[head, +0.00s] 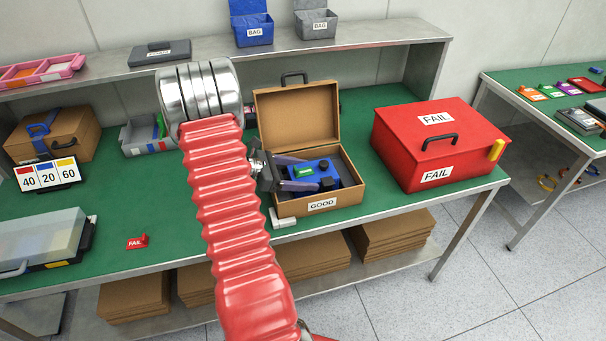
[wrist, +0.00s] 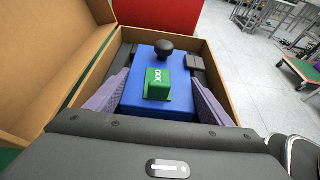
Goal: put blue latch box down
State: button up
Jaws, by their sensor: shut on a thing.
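The blue latch box (head: 322,172) has a black knob and a green tag on top. It is inside the open cardboard box labelled GOOD (head: 322,205). My gripper (head: 301,177) reaches in from the left and is shut on the blue latch box, one finger along each side. In the wrist view the blue latch box (wrist: 158,85) sits between the purple-grey finger pads, within the cardboard walls (wrist: 218,72). The green tag (wrist: 158,84) lies on its top. I cannot tell whether its underside touches the box floor.
A closed red FAIL box (head: 440,145) stands to the right. The GOOD box's lid (head: 297,115) stands open at the back. A brown case (head: 52,135), a number sign (head: 48,174), a clear-lidded case (head: 40,240) and a red FAIL tag (head: 137,241) lie left. Green bench is free around the tag.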

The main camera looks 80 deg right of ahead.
jog(key=o, duration=1.8)
jog(key=v, duration=1.2)
jog(key=shift+w+r, duration=0.1)
